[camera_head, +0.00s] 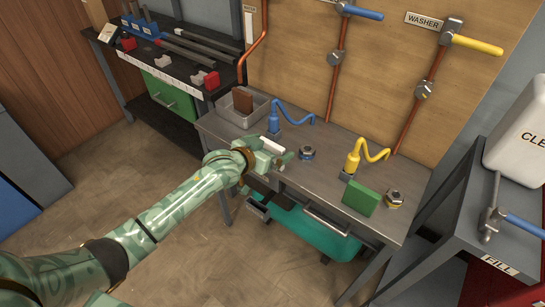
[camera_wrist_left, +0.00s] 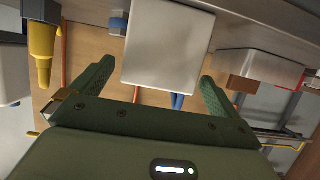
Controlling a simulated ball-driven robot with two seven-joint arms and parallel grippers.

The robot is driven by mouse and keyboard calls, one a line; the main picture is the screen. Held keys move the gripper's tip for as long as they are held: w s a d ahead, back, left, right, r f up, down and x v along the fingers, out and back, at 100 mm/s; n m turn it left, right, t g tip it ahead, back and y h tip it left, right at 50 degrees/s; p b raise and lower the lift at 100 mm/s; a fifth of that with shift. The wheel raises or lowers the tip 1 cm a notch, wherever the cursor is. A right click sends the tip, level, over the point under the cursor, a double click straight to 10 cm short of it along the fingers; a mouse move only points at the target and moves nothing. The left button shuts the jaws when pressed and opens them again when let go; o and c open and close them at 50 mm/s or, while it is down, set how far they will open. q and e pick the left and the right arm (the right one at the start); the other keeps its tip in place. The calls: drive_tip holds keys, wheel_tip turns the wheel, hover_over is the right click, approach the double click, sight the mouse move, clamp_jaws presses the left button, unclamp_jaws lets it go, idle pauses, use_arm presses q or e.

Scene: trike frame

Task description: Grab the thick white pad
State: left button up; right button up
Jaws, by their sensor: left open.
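The thick white pad (camera_head: 271,145) stands on the grey workbench beside the blue post. In the left wrist view the white pad (camera_wrist_left: 168,45) shows as a broad pale face in the upper middle, with its lower edge between the fingertips. My left gripper (camera_head: 276,154) is at the pad, open. Its two green fingers (camera_wrist_left: 157,72) lie one to each side of the pad, and a gap shows beside the left finger. Whether the right finger touches is unclear. My right gripper is out of view.
A grey tray (camera_head: 232,116) holds a brown pad (camera_head: 243,99).

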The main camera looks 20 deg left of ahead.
use_arm(q)
drive_tip(key=shift+w+d+f, duration=0.15)
drive_tip(key=shift+w+f, duration=0.1)
drive_tip(key=shift+w, duration=0.35)
drive_tip(key=shift+r, duration=0.1)
drive_tip(key=shift+s, duration=0.1)
drive_tip(key=shift+c, duration=0.3)
drive_tip(key=c, duration=0.9)
drive_tip(key=shift+r, duration=0.1)
